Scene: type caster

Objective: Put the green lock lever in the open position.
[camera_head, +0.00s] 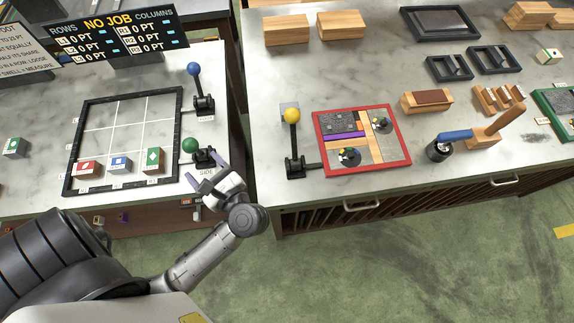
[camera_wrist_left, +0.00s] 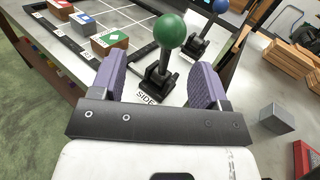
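The green lock lever (camera_head: 190,146) has a round green knob on a dark stem and black base, and stands at the right side of the black-framed grid. In the left wrist view the green lever (camera_wrist_left: 169,31) stands nearly upright, beyond and between my fingers, with a "SIDE" label at its base. My left gripper (camera_head: 207,180) is open and empty, just in front of the lever in the head view. Its purple fingers (camera_wrist_left: 158,80) are spread wide and do not touch the lever. My right gripper is not in view.
A blue-knobbed lever (camera_head: 194,70) stands behind the green one. A yellow-knobbed lever (camera_head: 291,116) stands on the right table beside a red frame (camera_head: 362,140). Lettered blocks, including a green-topped one (camera_head: 153,160), lie along the front of the grid frame (camera_head: 177,110). A gap separates the tables.

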